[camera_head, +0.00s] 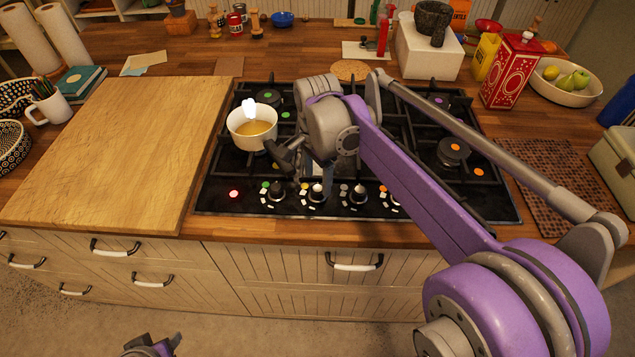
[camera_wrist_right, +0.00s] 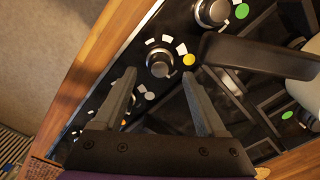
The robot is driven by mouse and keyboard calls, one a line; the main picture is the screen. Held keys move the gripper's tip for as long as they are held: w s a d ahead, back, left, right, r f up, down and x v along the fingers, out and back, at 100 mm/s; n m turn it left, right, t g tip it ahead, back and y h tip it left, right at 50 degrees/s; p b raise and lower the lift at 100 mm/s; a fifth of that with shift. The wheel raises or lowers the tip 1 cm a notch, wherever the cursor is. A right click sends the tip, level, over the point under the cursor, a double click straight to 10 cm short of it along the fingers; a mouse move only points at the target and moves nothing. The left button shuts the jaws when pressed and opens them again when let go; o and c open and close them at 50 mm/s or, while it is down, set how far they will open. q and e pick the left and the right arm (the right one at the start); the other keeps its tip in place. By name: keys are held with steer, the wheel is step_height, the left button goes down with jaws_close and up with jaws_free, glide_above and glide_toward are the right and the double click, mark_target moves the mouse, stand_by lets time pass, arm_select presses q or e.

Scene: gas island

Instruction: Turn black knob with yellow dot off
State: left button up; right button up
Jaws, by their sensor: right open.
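The black knob with the yellow dot (camera_wrist_right: 158,62) shows in the right wrist view just past my fingertips, between their lines. Its silver-rimmed top faces the camera, and the yellow dot (camera_wrist_right: 188,60) lies beside it on the panel. White marks are printed around it. In the head view this knob (camera_head: 317,193) is on the cooktop's front row, below my right wrist. My right gripper (camera_wrist_right: 160,78) is open and empty, apart from the knob as far as I can tell. Part of my left gripper (camera_head: 152,346) shows at the bottom edge of the head view; its jaws are unclear.
A white pot (camera_head: 240,128) with yellowish liquid stands on the gas cooktop (camera_head: 215,195). Its dark handle (camera_wrist_right: 265,52) reaches close to my right gripper. The green-dot knob (camera_wrist_right: 212,12) and grey-dot knob are on either side. A wooden board (camera_head: 125,150) lies left.

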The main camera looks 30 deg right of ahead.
step_height(320, 180, up, 8)
steer(key=shift+f, duration=0.15)
stand_by(0.6)
